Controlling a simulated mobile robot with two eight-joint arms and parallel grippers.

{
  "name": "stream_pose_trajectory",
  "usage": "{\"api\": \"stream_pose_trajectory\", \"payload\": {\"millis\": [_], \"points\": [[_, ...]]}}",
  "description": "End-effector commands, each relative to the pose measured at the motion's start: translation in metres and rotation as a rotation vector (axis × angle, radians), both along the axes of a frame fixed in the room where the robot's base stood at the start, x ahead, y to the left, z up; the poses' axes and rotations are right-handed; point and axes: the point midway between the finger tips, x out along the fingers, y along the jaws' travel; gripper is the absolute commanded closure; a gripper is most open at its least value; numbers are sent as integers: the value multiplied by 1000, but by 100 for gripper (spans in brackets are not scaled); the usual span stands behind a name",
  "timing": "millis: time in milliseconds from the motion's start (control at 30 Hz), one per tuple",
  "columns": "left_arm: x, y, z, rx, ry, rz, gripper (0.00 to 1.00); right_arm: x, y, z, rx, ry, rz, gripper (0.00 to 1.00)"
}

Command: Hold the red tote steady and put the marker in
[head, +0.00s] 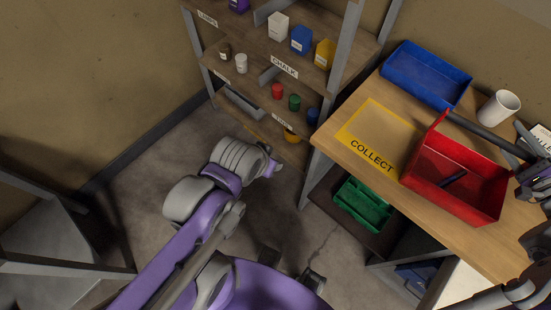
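The red tote (480,207) stands on the wooden bench top, its open side up. A slim dark marker (453,180) lies slantwise inside it, on the tote's floor as far as I can see. My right gripper (527,178) is at the right edge of the picture, close to the tote's right wall. Whether it touches the wall, and how its fingers stand, I cannot tell. My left arm reaches in from the bottom left, and its gripper end (271,168) is over the floor before the shelves, well away from the tote. Its fingers do not show clearly.
A yellow COLLECT mat (360,133) lies left of the tote. A dark bar (475,128) lies along the tote's back edge. A green crate (362,205) sits below the bench. Shelves (255,52) hold small containers.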

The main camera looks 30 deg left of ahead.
Motion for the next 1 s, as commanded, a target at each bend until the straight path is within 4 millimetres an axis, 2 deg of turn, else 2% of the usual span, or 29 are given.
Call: {"api": "stream_pose_trajectory", "payload": {"millis": [200, 333, 700, 1000], "points": [[0, 0, 0, 0, 0, 0, 51, -1, -1, 0, 0, 0, -1, 38], [0, 0, 0, 0, 0, 0, 51, -10, -9, 1, -1, 0, -4, 38], [0, 0, 0, 0, 0, 0, 51, -69, -57, 10, -1, 0, -5, 38], [0, 0, 0, 0, 0, 0, 51, -92, -75, 13, 0, 0, -1, 38]]}}
